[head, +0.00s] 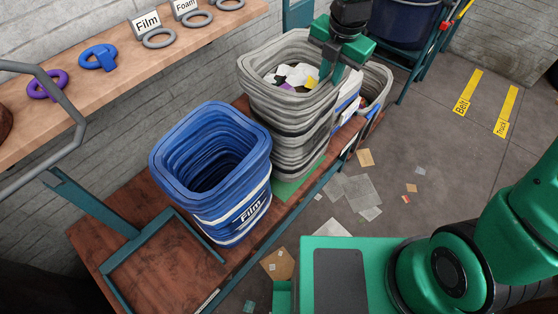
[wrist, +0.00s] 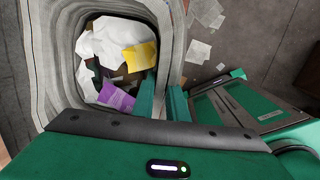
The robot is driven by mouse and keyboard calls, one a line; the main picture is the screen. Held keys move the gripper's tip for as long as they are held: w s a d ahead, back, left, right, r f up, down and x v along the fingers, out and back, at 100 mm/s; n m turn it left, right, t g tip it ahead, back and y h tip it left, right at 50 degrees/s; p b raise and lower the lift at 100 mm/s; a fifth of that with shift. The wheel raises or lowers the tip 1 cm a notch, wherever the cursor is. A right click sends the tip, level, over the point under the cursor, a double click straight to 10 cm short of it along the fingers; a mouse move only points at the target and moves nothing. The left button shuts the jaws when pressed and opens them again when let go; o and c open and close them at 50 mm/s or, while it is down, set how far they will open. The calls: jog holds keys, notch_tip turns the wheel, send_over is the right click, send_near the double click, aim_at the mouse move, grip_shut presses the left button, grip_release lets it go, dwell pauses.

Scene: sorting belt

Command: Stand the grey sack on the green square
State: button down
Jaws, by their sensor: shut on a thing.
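The grey sack (head: 288,125) is upright and open-topped, with white, yellow and purple scraps inside. It also fills the left of the wrist view (wrist: 60,70). My gripper (head: 335,72) is shut on the right rim of the sack, with one finger inside and one outside in the wrist view (wrist: 164,92). The green square (head: 296,187) lies on the brown bench, and its front part shows below the sack. The sack hides the rest of it. I cannot tell whether the sack's base touches the square.
A blue sack marked Film (head: 213,180) stands close by on the bench (head: 125,210), left of the grey sack. Another grey container (head: 377,84) stands behind to the right. A shelf (head: 95,95) with rings runs along the wall. Scraps (head: 360,190) litter the floor.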

jog(key=shift+a, duration=0.3)
jog(key=shift+f, duration=5)
jog(key=c, duration=1.7)
grip_release()
jog(key=shift+f, duration=0.1)
jog(key=shift+c, duration=0.2)
notch_tip(320, 180, up, 12)
send_over(320, 110)
jog(key=d, duration=0.1)
jog(key=shift+d, duration=0.15)
